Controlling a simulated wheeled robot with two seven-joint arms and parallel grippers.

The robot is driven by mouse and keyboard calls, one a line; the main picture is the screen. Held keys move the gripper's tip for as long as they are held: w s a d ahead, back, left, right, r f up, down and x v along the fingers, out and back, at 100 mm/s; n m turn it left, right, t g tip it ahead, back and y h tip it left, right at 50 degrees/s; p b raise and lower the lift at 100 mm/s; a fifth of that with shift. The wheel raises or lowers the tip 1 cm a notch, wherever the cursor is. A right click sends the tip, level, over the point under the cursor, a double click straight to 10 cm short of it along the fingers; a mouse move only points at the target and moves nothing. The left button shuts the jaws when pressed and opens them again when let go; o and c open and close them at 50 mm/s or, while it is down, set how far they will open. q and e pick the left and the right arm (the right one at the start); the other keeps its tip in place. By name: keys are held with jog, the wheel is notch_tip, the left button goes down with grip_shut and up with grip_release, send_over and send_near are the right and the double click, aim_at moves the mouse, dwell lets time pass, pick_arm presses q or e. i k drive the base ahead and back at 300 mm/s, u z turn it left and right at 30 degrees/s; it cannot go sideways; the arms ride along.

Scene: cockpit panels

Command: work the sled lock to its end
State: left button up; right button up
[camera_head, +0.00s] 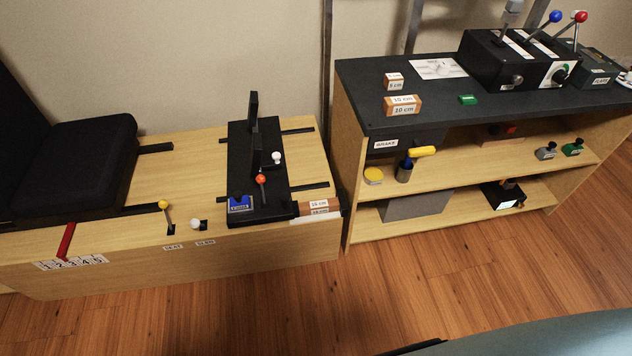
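The lever that seems to be the sled lock is a short one with a white ball knob (196,224), at a dark slot in the top front edge of the wooden bench. A small label (205,242) below it seems to read SLED, though it is tiny. The knob sits left of its slot. The black sled (240,150) lies across the dark rails to its right, with upright black plates, a red-knobbed lever (261,180), a white knob (277,158) and a blue labelled block (240,204). Neither of my grippers shows in the view.
A yellow-knobbed lever (164,205) stands close left of the white knob. A black seat (75,165) is at the left, with a red pointer (66,241) over a numbered scale. A dark-topped shelf (440,110) stands right. The wooden floor in front is clear.

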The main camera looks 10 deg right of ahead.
aim_at(195, 223)
jog(key=z, duration=0.45)
jog(key=k, duration=0.9)
jog(key=u, duration=0.5)
